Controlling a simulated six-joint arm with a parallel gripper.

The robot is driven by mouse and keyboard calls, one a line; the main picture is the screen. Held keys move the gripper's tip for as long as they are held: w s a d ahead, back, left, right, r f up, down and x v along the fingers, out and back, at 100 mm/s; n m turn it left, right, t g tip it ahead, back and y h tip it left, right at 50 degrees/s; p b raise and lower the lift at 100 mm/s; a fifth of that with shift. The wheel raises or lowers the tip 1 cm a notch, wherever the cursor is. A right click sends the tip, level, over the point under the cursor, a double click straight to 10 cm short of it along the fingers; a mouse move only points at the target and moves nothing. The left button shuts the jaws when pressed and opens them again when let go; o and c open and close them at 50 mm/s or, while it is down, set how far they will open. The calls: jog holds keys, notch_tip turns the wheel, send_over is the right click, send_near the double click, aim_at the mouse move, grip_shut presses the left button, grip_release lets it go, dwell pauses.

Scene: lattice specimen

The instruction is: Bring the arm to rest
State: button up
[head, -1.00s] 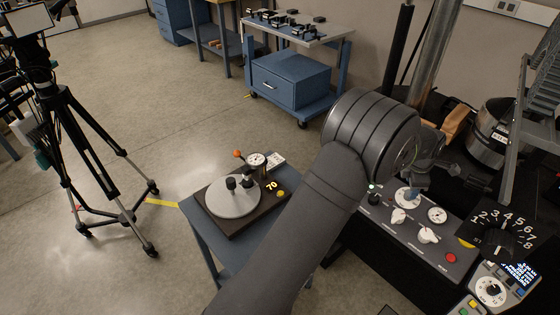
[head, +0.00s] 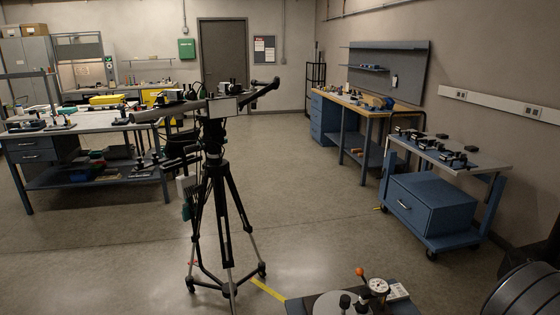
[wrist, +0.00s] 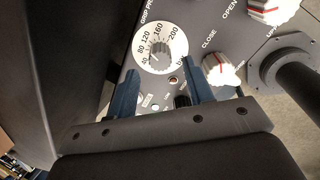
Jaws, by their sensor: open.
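My gripper (wrist: 158,72) shows in the wrist view with its two blue fingers apart and nothing between them. It is over a control panel (wrist: 190,20). I cannot tell the gap between fingers and panel. In the head view the gripper is out of frame; only a dark ribbed part of my arm (head: 525,292) shows at the lower right corner.
In the wrist view, a red-and-white knob (wrist: 222,70) marked CLOSE sits right of the right finger. In the head view, a tripod (head: 222,185) stands mid-floor, a blue cart (head: 430,205) at right, and a small table with a round plate (head: 330,303) at bottom. Open floor lies between.

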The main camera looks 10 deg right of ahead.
jog(key=x, duration=0.4)
jog(key=shift+f, duration=0.15)
jog(key=m, duration=0.3)
jog(key=shift+m, duration=2.5)
